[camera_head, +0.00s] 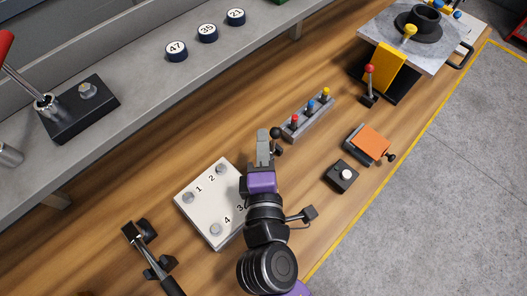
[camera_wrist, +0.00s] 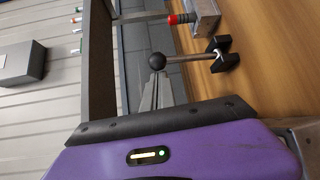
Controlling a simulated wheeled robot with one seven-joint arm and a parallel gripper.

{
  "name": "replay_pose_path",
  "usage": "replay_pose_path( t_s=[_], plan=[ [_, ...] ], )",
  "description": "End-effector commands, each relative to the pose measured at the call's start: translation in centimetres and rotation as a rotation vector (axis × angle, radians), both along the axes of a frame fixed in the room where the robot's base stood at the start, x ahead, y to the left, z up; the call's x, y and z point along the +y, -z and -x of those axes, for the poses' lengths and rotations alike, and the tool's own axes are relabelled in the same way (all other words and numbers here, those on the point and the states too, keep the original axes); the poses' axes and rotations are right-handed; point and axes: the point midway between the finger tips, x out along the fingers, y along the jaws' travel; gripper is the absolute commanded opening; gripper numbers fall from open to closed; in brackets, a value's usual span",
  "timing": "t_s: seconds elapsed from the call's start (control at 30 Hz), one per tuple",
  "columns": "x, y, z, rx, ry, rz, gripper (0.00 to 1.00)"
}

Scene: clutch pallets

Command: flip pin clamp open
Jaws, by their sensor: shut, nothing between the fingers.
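A small lever with a black ball knob (camera_head: 276,132) stands by the near end of a grey pin block (camera_head: 308,116). I take it for the pin clamp. In the wrist view its knob (camera_wrist: 157,60) ends a metal rod that runs to a forked black base (camera_wrist: 223,54). My gripper (camera_head: 263,134) is shut and empty, just left of the knob in the head view. In the wrist view its fingertips (camera_wrist: 157,77) are right at the knob; I cannot tell whether they touch. The base is mostly hidden in the head view.
A white numbered plate (camera_head: 188,208) lies beside my arm. An orange-topped box (camera_head: 371,140), a black button box (camera_head: 341,176) and a red-knobbed lever (camera_head: 369,83) stand to the right. A black toggle clamp (camera_head: 140,236) is at lower left. Bare wood lies between them.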

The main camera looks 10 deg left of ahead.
Motion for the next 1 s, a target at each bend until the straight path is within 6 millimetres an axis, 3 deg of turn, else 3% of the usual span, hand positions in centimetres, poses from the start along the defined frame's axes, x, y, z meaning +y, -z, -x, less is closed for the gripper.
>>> replay_pose_path(
  t_s=[0.27, 1.0],
  plan=[
    [0.1, 0.1, -1.0, 0.000, 0.000, 0.000, 0.00],
    [-0.9, 0.2, -0.2, -0.001, 0.000, -0.001, 0.00]
  ],
)
